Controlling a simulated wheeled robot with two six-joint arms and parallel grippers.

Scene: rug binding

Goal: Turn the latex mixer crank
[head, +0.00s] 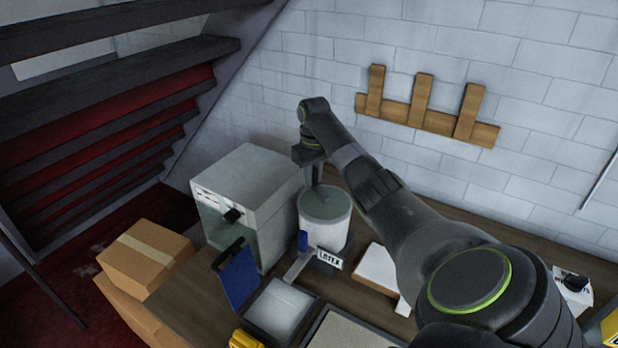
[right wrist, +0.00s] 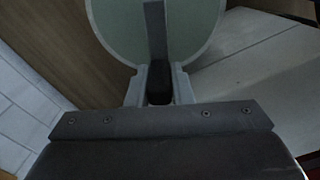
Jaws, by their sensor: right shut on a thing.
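The latex mixer (head: 325,228) is a pale cylindrical pot with a grey-green top and a "LATEX" label, standing on the bench. My right gripper (head: 314,184) reaches down over its top from above. In the right wrist view, the gripper (right wrist: 159,88) is shut on the dark knob of the crank (right wrist: 158,92). A grey crank arm (right wrist: 155,35) runs from the knob across the round mixer top (right wrist: 193,30). In the head view the crank is mostly hidden by the gripper. My left gripper is not in view.
A grey box-shaped machine with a dark knob (head: 262,180) stands close left of the mixer. Cardboard boxes (head: 145,255) sit left. A wooden rack (head: 425,112) hangs on the wall.

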